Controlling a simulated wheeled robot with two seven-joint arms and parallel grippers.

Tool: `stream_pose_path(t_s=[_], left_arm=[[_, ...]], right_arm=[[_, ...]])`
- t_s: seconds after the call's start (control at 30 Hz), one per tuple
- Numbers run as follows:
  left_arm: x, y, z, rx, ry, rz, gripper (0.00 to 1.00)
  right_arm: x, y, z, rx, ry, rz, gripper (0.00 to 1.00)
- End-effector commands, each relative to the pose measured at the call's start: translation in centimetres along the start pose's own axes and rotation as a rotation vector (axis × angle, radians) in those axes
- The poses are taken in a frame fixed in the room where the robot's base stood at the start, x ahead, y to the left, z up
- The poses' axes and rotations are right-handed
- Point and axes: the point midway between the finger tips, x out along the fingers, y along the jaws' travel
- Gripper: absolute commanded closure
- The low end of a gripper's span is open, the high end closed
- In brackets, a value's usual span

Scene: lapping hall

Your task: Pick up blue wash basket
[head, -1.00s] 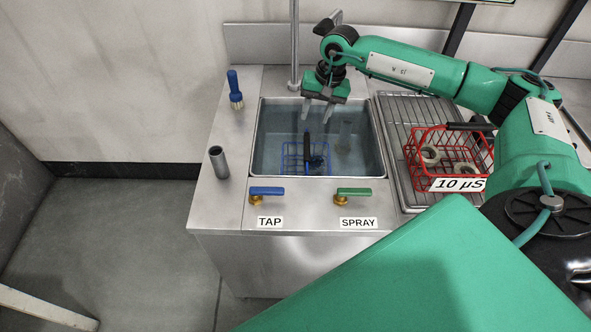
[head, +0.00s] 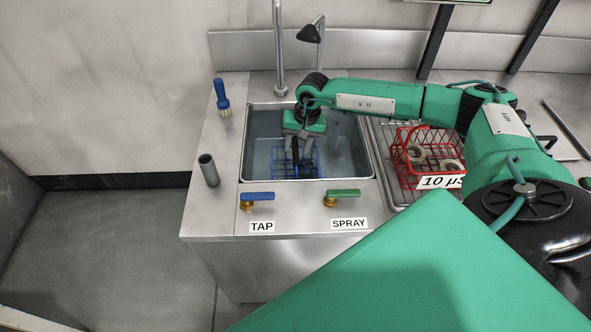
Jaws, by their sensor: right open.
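The blue wash basket (head: 283,168) is a small wire basket with a dark upright handle. It stands in the sink (head: 350,176), near the front wall, and water seems to be around it. My right gripper (head: 300,150) points down into the sink at the basket's handle, with its fingers apart. The handle shows close to or between the fingers; I cannot tell whether they touch it. The gripper hides part of the basket's rear. My left gripper is not in view.
A red wire basket (head: 402,172) with metal rings and a "10 µS" label stands on the drainer right of the sink. The TAP lever (head: 258,197) and SPRAY lever (head: 343,194) sit in front. A blue brush (head: 222,98) and grey tube (head: 208,170) stand left. Faucet pipes (head: 279,50) rise behind.

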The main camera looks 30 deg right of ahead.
Motion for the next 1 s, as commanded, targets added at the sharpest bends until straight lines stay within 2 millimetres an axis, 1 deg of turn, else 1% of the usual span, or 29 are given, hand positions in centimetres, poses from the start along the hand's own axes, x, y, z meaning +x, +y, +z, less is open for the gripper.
stream_pose_path(t_s=[0.03, 0.1, 0.2, 0.3, 0.47, 0.5, 0.57, 0.6, 0.7, 1.0], left_arm=[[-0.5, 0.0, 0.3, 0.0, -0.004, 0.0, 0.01], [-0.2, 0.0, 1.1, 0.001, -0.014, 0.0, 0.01], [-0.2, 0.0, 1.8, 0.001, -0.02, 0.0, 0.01], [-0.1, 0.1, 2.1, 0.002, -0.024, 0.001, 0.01], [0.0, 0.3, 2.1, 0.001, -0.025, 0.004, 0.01], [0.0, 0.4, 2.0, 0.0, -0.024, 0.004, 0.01], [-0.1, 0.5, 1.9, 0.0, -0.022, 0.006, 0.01], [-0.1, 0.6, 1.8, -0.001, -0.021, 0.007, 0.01], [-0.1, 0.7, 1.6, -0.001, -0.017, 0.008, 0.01], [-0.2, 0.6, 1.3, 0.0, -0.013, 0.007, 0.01]], right_arm=[[0.6, 0.0, 0.2, 0.0, -0.003, 0.002, 0.59], [1.7, 0.0, 0.2, 0.001, -0.003, 0.001, 0.59], [2.8, 0.0, 0.2, 0.001, -0.001, 0.001, 0.59], [3.1, 0.0, 0.2, 0.0, 0.0, 0.001, 0.59], [3.1, 0.0, 0.2, 0.0, 0.0, 0.001, 0.59], [3.1, 0.0, 0.2, 0.001, 0.0, 0.0, 0.63], [3.1, 0.0, 0.2, 0.001, 0.0, 0.0, 0.75], [3.1, 0.0, 0.2, 0.001, 0.0, 0.0, 0.83], [3.1, 0.0, 0.2, 0.001, 0.0, 0.0, 1.0], [3.0, 0.0, 0.1, 0.001, 0.002, -0.002, 1.0]])
